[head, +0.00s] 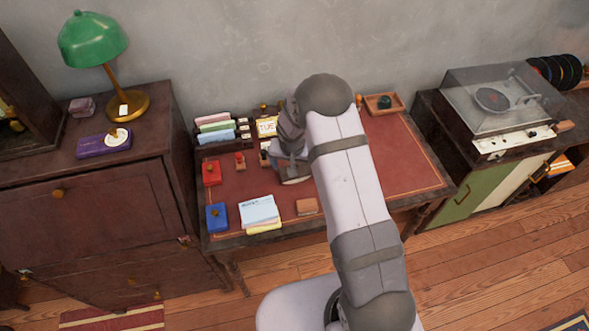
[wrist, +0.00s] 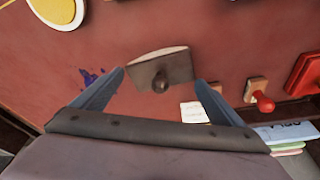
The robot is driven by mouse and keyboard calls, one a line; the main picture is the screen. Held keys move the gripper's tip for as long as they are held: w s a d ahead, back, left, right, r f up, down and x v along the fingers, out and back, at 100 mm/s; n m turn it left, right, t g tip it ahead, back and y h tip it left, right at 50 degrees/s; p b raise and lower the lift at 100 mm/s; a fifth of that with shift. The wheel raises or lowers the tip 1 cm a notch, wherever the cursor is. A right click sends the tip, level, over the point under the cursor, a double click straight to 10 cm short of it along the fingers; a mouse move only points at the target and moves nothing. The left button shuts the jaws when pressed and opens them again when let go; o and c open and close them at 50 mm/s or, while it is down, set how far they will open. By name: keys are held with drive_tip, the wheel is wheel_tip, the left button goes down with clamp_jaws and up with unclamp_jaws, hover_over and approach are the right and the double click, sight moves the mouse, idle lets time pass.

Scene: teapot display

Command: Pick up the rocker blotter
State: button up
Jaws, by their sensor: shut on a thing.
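The rocker blotter (wrist: 176,66), a brown block with a pale curved edge and a dark round knob, sits between my gripper's two fingers (wrist: 160,82) in the wrist view. The fingers are shut on its sides. In the head view my gripper (head: 291,160) points down over the left-middle part of the red desk top. The blotter's pale lower edge (head: 295,181) shows just under it, and my arm hides part of it. I cannot tell whether the blotter touches the desk.
The red desk top (head: 400,155) is clear on the right. A red box (head: 211,173), a blue box (head: 216,217), paper pads (head: 259,210) and a small brown block (head: 307,206) lie left and in front. A letter rack (head: 215,128) and a wooden tray (head: 383,104) stand behind.

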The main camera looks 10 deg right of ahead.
wheel_tip(320, 180, up, 10)
drive_tip(key=b, duration=0.2)
drive_tip(key=shift+b, duration=0.35)
drive_tip(key=o, duration=0.6)
drive_tip(key=c, duration=0.4)
drive_tip(key=shift+o, duration=0.2)
drive_tip(key=shift+d, duration=0.45)
drive_tip(key=d+f, duration=0.3)
drive_tip(key=d, duration=1.1)
